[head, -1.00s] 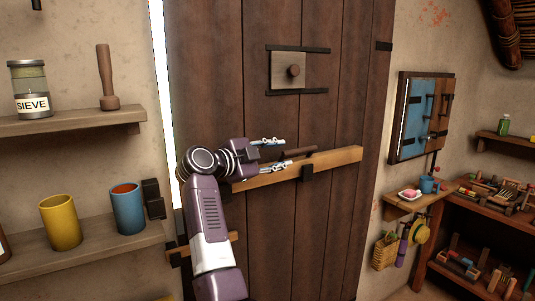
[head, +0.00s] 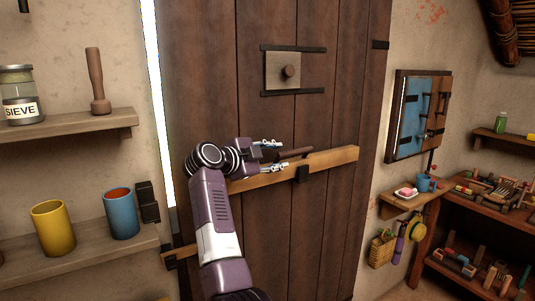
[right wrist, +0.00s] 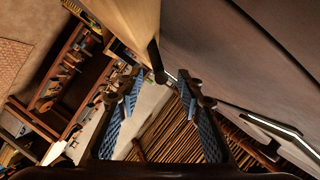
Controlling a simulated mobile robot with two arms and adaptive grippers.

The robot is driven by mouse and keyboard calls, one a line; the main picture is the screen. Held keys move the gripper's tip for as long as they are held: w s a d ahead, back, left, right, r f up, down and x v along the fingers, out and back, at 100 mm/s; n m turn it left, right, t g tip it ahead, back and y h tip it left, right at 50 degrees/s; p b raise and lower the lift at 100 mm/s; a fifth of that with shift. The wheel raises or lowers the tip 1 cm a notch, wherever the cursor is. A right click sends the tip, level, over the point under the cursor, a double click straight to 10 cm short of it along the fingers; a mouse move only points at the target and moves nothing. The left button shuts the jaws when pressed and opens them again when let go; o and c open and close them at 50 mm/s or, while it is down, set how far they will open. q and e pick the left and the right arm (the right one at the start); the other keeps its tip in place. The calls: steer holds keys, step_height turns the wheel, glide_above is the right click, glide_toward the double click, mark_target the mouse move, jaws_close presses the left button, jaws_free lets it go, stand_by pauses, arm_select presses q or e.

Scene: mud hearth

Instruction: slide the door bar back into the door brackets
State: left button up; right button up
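The door bar (head: 333,161) is a light wooden beam lying at a slant across the dark plank door (head: 270,215). A dark peg handle (head: 297,153) sticks out from the bar. Another black bracket (head: 147,202) is on the wall left of the door, apart from the bar. My right gripper (head: 271,156) is open in front of the bar, its fingers above and below the peg's line. In the right wrist view the open fingers (right wrist: 156,82) have nothing between them; the peg (right wrist: 157,62) shows just beyond. My left gripper is out of view.
Shelves at left hold a sieve jar (head: 20,95), a pestle (head: 97,82), a yellow cup (head: 53,228) and a blue cup (head: 121,213). A square plate with a knob (head: 289,71) sits higher on the door. A small blue shutter (head: 420,112) and a cluttered shelf unit (head: 480,215) are at right.

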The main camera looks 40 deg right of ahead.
mark_target(291, 162)
steer(key=shift+x, duration=1.2)
steer(key=shift+c, duration=0.4)
jaws_close()
steer(key=shift+o, duration=0.4)
jaws_free()
